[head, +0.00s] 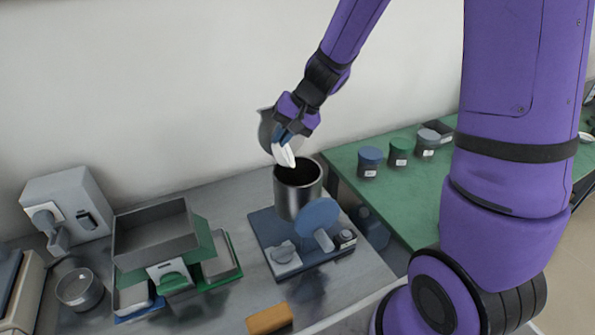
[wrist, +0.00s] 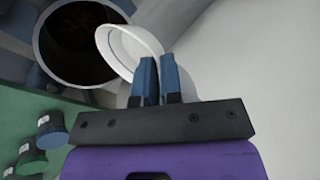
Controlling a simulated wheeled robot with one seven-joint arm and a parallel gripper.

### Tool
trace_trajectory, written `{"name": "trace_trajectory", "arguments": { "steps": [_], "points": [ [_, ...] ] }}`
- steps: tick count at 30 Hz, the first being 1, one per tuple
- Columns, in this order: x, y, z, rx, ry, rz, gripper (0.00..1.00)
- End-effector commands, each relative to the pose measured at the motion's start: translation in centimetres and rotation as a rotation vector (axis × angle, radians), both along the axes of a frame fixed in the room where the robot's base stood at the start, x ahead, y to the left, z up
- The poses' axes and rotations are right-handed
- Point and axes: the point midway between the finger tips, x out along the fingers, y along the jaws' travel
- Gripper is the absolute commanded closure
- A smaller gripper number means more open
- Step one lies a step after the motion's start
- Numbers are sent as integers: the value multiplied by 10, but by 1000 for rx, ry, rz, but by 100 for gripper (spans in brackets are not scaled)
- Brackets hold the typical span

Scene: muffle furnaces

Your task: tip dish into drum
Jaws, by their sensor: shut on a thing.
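The white dish (wrist: 128,50) is held at its rim by my gripper (wrist: 153,72), whose blue fingers are shut on it. In the head view the dish (head: 283,154) is steeply tilted just above the mouth of the grey metal drum (head: 298,198). My gripper (head: 283,138) is above the drum's far left side. In the wrist view the drum (wrist: 38,45) lies left of the dish, with dark material inside.
The drum sits on a blue base (head: 268,232) on the grey bench. A grey tray (head: 190,238) stands to the left, and a small round pan (head: 80,290) further left. Several lidded jars (head: 398,152) stand on the green bench at right. A tan block (head: 269,318) lies in front.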

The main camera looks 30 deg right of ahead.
Motion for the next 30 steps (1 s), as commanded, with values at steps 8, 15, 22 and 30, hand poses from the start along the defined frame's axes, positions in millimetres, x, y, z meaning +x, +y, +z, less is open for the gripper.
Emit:
{"name": "trace_trajectory", "arguments": {
  "steps": [8,15,22,30],
  "points": [
    [2,6,-3,-61,27,7,100],
    [6,16,-9,-186,79,7,100],
    [9,23,-14,-293,123,7,100],
    [10,24,-15,-323,135,-1,100]
  ]
}}
